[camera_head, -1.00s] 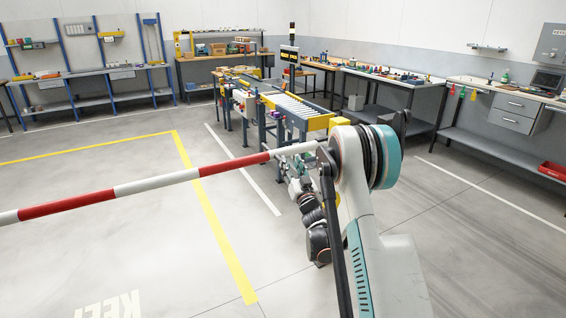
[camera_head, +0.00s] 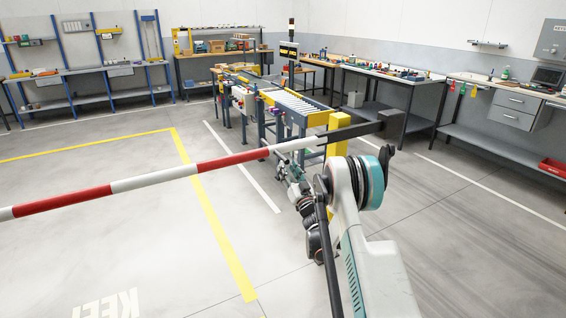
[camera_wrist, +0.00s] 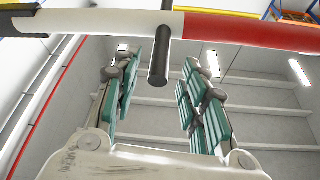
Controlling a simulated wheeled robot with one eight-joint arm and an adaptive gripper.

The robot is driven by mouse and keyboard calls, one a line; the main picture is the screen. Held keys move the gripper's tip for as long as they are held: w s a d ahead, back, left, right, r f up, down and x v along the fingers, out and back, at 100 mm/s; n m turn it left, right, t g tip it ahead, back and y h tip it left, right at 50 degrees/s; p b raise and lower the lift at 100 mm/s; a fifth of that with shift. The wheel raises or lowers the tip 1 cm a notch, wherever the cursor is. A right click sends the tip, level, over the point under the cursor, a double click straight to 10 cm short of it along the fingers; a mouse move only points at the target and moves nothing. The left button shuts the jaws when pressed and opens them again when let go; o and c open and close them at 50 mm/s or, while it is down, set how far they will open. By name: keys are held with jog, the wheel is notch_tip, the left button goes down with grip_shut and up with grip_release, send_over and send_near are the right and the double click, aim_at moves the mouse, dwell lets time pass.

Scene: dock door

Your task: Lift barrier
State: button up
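The barrier is a red and white striped pole (camera_head: 150,180) lying nearly level across the head view. Its right end meets a dark arm (camera_head: 355,131) at a yellow post (camera_head: 338,140). In the wrist view the pole (camera_wrist: 235,30) crosses the top, and a dark cylindrical handle (camera_wrist: 160,55) hangs from it. My gripper (camera_wrist: 159,75) is open, with its teal-padded fingers pointing up towards the pole. The handle shows between the two fingers, with a visible gap on each side. In the head view my gripper is small beneath the pole, partly hidden by my arm.
A roller conveyor (camera_head: 290,103) stands behind the pole's right end. Workbenches (camera_head: 385,72) line the walls. A drawer unit (camera_head: 515,110) is at the right. Yellow floor lines (camera_head: 212,215) mark a clear area at the left.

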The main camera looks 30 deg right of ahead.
aim_at(283, 156)
jog(key=shift+b+x, duration=0.7)
jog(key=shift+x, duration=2.35)
grip_shut()
